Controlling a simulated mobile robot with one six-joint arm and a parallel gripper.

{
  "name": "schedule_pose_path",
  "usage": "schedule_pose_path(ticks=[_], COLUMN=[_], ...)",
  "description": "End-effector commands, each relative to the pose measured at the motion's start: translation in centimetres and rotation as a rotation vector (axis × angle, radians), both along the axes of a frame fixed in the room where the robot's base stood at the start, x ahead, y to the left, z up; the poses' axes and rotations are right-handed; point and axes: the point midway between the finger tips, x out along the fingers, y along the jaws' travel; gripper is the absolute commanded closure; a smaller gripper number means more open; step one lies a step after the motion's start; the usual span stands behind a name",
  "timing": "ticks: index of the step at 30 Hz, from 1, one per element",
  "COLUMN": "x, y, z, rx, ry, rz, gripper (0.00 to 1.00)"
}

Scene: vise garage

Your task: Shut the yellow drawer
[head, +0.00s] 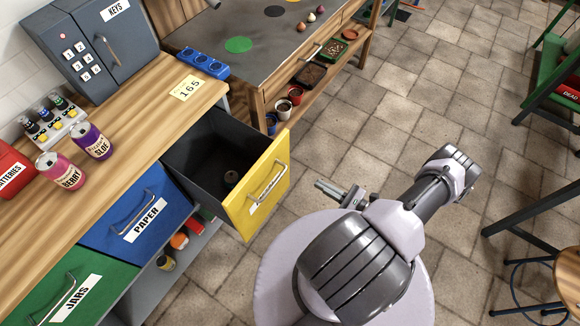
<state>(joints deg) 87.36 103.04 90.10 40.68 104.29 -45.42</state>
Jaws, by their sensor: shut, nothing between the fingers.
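The yellow drawer (258,193) stands pulled out from the wooden counter at the left. Its yellow front has a metal bar handle and a white label that is too small to read. The dark inside of the drawer holds one small round brownish thing (231,176). My gripper (322,186) is shut and empty. In the picture it lies to the right of the drawer front, with a gap between them. I cannot tell its exact height against the handle.
A blue drawer (133,215) labelled PAPER and a green drawer (72,290) labelled JARS sit shut beside it. Tiled floor (400,110) is open to the right.

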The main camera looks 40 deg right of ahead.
Motion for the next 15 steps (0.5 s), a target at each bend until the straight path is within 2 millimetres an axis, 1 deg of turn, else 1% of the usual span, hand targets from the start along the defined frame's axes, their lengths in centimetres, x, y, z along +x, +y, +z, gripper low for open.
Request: schedule_pose_path(ticks=[1,9,15], x=[0.9,6.6,9.9], y=[0.5,2.6,3.9], z=[-0.1,-0.2,-0.1], rx=[0.002,0.001,0.001], ry=[0.001,0.001,0.001], rz=[0.007,0.010,0.010], gripper=[1.00,1.00,1.00])
